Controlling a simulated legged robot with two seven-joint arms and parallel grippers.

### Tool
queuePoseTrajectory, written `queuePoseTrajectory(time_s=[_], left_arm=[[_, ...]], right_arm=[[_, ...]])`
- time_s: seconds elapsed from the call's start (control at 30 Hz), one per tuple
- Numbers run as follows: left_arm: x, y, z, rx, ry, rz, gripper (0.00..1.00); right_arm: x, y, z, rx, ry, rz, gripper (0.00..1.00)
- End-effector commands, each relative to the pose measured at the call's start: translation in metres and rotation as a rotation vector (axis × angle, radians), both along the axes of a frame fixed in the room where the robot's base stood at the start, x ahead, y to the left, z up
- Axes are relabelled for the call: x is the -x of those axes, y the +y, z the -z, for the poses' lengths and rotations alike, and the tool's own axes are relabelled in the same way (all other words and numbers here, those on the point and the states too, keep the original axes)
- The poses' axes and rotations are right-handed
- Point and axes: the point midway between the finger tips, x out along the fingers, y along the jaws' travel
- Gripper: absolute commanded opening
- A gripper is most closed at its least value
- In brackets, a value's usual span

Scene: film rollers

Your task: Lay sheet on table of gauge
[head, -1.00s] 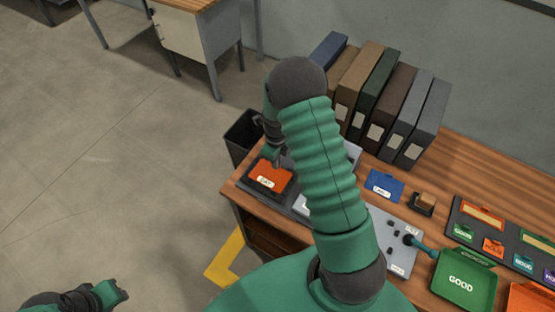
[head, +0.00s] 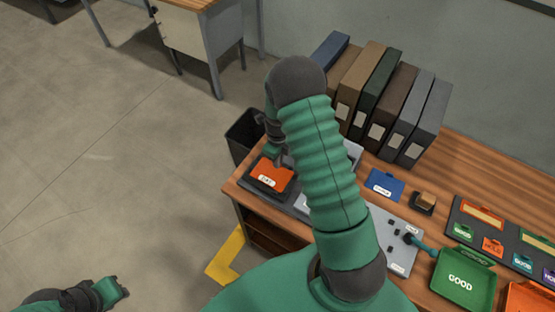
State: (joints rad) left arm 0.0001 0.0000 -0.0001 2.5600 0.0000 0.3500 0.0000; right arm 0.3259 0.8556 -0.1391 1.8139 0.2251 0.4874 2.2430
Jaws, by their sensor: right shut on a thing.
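An orange sheet (head: 271,174) with a white label is over a dark flat plate (head: 257,186) at the left end of the desk. My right gripper (head: 281,161) is shut on the sheet at its upper edge. Whether the sheet touches the plate is hard to tell. A grey device (head: 303,204), perhaps the gauge, stands beside the plate, mostly hidden behind my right arm. My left gripper (head: 119,289) is low at the left over the floor, away from the desk; its jaws are too small to read.
Binders (head: 379,105) stand along the back. A blue tag (head: 384,185), a small wooden-topped block (head: 424,201), a grey panel (head: 402,254), a green GOOD tray (head: 464,279) and a sorting board (head: 490,213) fill the right. A dark bin (head: 243,137) stands beyond the left edge.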

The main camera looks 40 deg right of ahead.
Motion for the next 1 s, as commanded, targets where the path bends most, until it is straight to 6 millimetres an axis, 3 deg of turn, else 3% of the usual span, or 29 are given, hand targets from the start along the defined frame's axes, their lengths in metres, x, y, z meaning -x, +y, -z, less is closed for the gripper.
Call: queuePoseTrajectory(time_s=[0.47, 0.5, 0.67, 0.9, 1.0], left_arm=[[0.0, 0.0, -0.0008, 0.0, 0.0, 0.0, 0.27], [0.0, 0.0, -0.0008, 0.0, 0.0, 0.0, 0.27], [0.0, 0.0, -0.0008, 0.0, 0.0, 0.0, 0.27], [0.0, 0.0, -0.0008, 0.0, 0.0, 0.0, 0.27], [0.0, 0.0, -0.0008, 0.0, 0.0, 0.0, 0.27]], right_arm=[[0.0001, -0.0011, 0.0038, 0.0, 0.0, -0.001, 0.0], [0.0002, -0.001, 0.0038, 0.0, 0.0, 0.0, 0.08], [0.0001, -0.001, 0.0037, 0.0, 0.0, 0.0, 0.29], [0.0001, -0.001, 0.0037, 0.0, 0.0, 0.0, 0.31], [0.0001, -0.001, 0.0038, 0.0, 0.0, 0.0, 0.44]])
